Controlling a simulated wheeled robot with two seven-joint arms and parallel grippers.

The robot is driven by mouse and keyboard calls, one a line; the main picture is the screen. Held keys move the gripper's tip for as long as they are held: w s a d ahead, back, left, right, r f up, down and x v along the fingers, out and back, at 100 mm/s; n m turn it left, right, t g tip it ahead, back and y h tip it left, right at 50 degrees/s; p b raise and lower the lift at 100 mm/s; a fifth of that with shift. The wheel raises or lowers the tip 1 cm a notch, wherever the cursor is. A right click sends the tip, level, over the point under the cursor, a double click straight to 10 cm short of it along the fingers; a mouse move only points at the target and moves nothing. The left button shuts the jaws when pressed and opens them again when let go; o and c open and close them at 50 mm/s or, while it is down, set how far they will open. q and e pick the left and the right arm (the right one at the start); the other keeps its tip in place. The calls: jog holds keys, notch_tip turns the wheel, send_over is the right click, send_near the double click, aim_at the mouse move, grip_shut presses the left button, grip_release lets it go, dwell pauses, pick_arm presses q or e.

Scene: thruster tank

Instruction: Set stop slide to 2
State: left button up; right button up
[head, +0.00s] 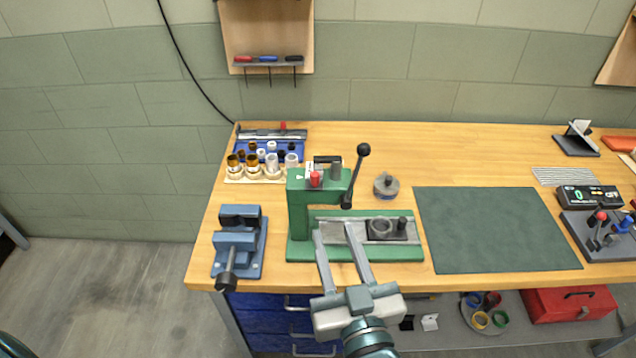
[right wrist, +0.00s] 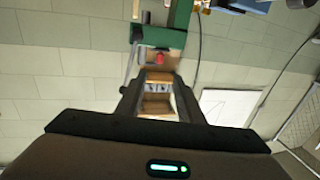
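A green press (head: 298,215) with a black-knobbed lever (head: 357,175) stands on the bench. A red knob (head: 315,180) sits on its head beside a small pale label. I cannot tell which part is the stop slide, and no scale number is readable. My right gripper (head: 334,228) is open in front of the press. In the right wrist view, its fingers (right wrist: 157,90) are apart with nothing gripped.
A blue vise (head: 237,243) stands left of the press. Brass and grey cylinders (head: 255,165) stand behind left. A round grey weight (head: 386,186) lies behind right. A dark green mat (head: 495,230) lies bare to the right. A digital display (head: 590,197) stands beyond it.

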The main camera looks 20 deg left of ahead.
aim_at(316, 181)
jog(key=p+x, duration=0.3)
jog(key=x, duration=1.1)
jog(key=shift+f+p, duration=0.1)
jog(key=shift+p, duration=0.25)
grip_shut()
